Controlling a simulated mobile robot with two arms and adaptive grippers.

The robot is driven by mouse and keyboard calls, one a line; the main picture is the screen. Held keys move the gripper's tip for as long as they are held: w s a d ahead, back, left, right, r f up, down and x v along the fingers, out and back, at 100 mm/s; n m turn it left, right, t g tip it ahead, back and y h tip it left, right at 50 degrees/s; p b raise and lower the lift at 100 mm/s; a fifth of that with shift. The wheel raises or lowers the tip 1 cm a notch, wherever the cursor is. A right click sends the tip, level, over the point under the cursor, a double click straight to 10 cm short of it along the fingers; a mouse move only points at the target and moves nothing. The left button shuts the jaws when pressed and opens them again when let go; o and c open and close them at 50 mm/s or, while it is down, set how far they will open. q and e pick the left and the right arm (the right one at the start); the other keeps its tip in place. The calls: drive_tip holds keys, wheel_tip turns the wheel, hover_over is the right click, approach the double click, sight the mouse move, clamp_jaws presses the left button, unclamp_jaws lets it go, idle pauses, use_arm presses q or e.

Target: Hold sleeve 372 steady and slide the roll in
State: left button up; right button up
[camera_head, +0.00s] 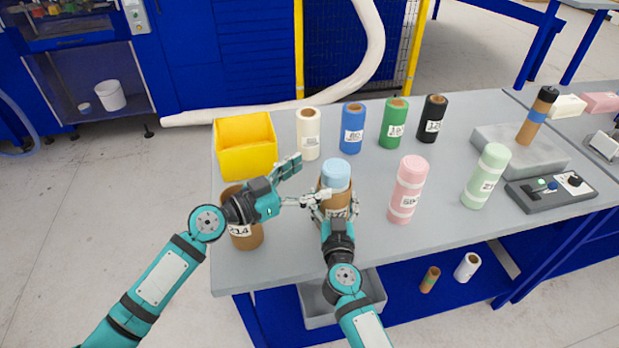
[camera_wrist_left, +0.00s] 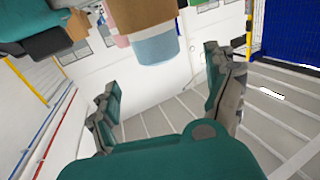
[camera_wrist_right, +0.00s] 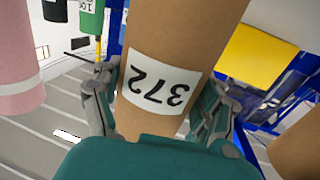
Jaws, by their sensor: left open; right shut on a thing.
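The brown sleeve 372 (camera_head: 322,206) stands upright near the table's front edge; its label shows upside down in the right wrist view (camera_wrist_right: 158,82). My right gripper (camera_head: 338,212) is shut on the sleeve, with a finger on each side. The light blue roll (camera_head: 336,172) sits in the sleeve's top with its upper part sticking out; it also shows in the left wrist view (camera_wrist_left: 156,48). How deep it reaches is hidden. My left gripper (camera_head: 310,182) is open and empty, just left of the roll. The sleeve's base is hidden by my right arm.
A brown sleeve marked 214 (camera_head: 246,236) stands behind my left arm. A yellow bin (camera_head: 245,148) is at the back left. Cream (camera_head: 308,130), blue (camera_head: 352,126), green (camera_head: 394,122) and black (camera_head: 432,118) rolls stand behind. A pink roll (camera_head: 407,188) stands to the right.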

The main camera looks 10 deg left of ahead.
drive_tip(key=o, duration=1.2)
drive_tip(key=shift+o, duration=0.2)
drive_tip(key=shift+s, duration=0.1)
drive_tip(key=s, duration=0.4)
drive_tip(key=s+d, duration=0.1)
drive_tip(key=s, duration=0.6)
drive_tip(key=shift+s+d, duration=0.2)
drive_tip(key=shift+s, duration=0.2)
